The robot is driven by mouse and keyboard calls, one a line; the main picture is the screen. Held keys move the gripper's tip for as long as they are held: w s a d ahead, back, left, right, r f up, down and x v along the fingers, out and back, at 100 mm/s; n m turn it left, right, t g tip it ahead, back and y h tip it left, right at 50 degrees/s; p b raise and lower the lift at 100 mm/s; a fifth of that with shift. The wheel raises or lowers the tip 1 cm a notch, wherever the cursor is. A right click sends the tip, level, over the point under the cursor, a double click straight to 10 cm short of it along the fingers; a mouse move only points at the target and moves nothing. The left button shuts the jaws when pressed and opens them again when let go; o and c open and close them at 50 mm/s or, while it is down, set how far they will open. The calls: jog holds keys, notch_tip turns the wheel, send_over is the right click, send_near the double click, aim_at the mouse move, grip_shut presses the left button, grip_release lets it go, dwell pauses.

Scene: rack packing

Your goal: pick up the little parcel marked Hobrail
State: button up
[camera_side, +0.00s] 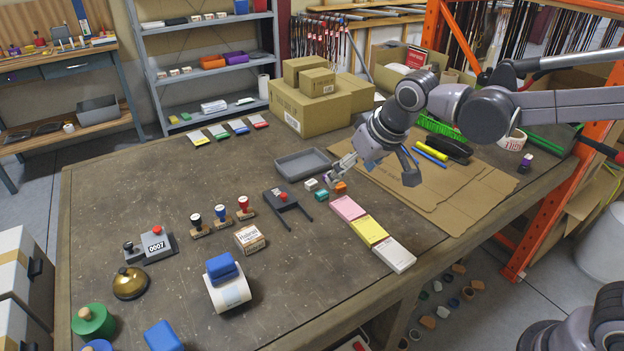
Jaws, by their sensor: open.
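The little parcel marked Hobrail (249,238) is a small brown box with a white printed label. It sits on the dark workbench (130,205), left of the picture's middle, in front of the hand stamps. My gripper (372,172) is over the right half of the bench, well to the right of the parcel and further back. Its jaws are apart, and I see nothing between them. Small coloured blocks lie just below and left of it.
Hand stamps (221,216) stand behind the parcel, and a blue-topped roll (226,282) is in front of it. A black stand with a red knob (284,199) and coloured pads (366,231) lie between parcel and gripper. A grey tray (303,163) and stacked cartons (309,107) are behind.

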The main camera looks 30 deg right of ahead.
jog(key=w+a+f, duration=0.5)
jog(key=w+a, duration=0.2)
jog(key=a, duration=0.2)
jog(key=g, duration=0.1)
send_near(249, 235)
jog(key=x, duration=0.5)
jog(key=shift+s+d, duration=0.15)
jog(key=shift+x, duration=2.65)
jog(key=shift+r, duration=0.1)
jog(key=c, duration=1.3)
